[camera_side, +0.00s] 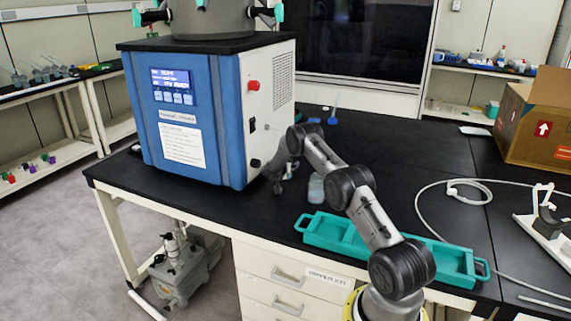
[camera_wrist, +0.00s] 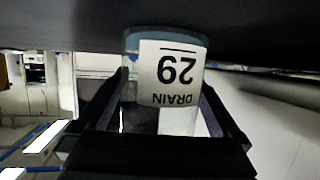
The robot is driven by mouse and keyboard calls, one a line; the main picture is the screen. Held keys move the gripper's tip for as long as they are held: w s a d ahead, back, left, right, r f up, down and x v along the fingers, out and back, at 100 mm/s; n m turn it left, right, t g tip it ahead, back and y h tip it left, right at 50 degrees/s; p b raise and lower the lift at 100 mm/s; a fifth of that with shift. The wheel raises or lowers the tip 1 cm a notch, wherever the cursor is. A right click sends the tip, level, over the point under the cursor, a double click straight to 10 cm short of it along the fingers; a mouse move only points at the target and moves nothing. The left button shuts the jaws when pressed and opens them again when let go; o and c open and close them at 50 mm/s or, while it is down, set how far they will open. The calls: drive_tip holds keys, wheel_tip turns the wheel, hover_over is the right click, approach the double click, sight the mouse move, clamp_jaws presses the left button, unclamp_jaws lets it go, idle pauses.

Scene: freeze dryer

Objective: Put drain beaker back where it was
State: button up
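The drain beaker (camera_wrist: 128,60) fills the middle of the wrist view. It is clear with a bluish band and a white label reading DRAIN 29, which appears upside down. My gripper (camera_wrist: 164,82) has one dark finger along each side of it, and the fingertips look flush against its walls. The beaker's base is close to the dark tabletop; I cannot tell whether it touches. In the side view my gripper (camera_side: 276,176) is low beside the freeze dryer (camera_side: 202,120).
A teal tray (camera_side: 325,236) lies near the front table edge, close to my arm. A white hose (camera_side: 425,208) curls across the right of the black table (camera_side: 225,203). A cardboard box (camera_side: 540,118) stands at the right. Small blue items (camera_side: 332,118) lie behind my arm.

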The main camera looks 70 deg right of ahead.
drive_tip(key=v, duration=1.3)
drive_tip(key=shift+w+a, duration=0.1)
drive_tip(key=shift+a, duration=0.35)
drive_tip(key=shift+r, duration=0.1)
